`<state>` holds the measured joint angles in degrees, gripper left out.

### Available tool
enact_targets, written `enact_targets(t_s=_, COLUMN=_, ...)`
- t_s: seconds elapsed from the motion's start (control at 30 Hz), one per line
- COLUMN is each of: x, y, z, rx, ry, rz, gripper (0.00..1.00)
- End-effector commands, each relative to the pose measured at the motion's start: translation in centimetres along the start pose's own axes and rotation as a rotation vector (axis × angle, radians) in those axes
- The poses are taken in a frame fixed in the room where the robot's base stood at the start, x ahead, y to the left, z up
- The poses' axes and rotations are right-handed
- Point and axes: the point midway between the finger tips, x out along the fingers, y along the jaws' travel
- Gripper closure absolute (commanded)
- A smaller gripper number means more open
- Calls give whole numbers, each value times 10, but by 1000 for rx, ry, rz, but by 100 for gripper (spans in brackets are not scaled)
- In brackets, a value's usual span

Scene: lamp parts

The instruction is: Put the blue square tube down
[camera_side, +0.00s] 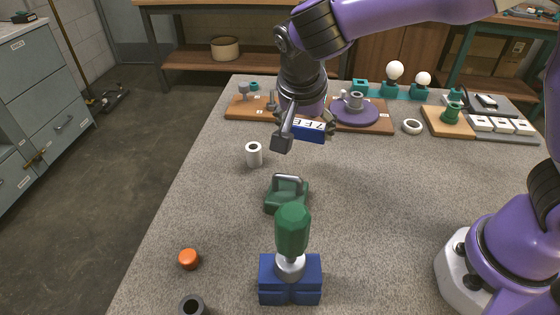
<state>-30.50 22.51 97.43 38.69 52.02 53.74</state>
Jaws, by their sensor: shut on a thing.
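The blue square tube (311,137) is held sideways between the fingers of my gripper (303,132), over the back half of the table. A grey finger shows at its left end and a darker finger at its right end. A white strip with dark characters shows just above its blue face. My gripper is shut on the tube, and the tube seems to be above the tabletop, though its exact height is hard to tell.
A green part with a metal handle (285,197) and a blue block (290,279) bearing a green-topped piece are nearer. An orange cap (188,259) lies front left. Wooden boards line the back. The right-centre table (380,210) is clear.

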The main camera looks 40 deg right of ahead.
Motion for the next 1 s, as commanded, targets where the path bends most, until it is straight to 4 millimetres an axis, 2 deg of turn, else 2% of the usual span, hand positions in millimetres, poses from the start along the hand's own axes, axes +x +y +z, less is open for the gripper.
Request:
enact_targets(t_s=0.1, x=2, y=47, z=-15, rx=415, ry=-1, rz=175, gripper=56)
enact_targets(t_s=0.2, x=0, y=82, z=-22, rx=731, ry=-1, rz=306, gripper=56)
enact_targets(t_s=0.3, x=-3, y=108, z=-24, rx=973, ry=-2, rz=407, gripper=56)
enact_targets(t_s=0.4, x=-6, y=125, z=-24, rx=1138, ry=-2, rz=475, gripper=56)
enact_targets(t_s=0.53, x=-6, y=137, z=-24, rx=1252, ry=-2, rz=523, gripper=56)
enact_targets(t_s=0.63, x=3, y=146, z=-30, rx=1282, ry=1, rz=538, gripper=56)
enact_targets(t_s=1.0, x=80, y=192, z=-77, rx=1282, ry=-3, rz=538, gripper=56)
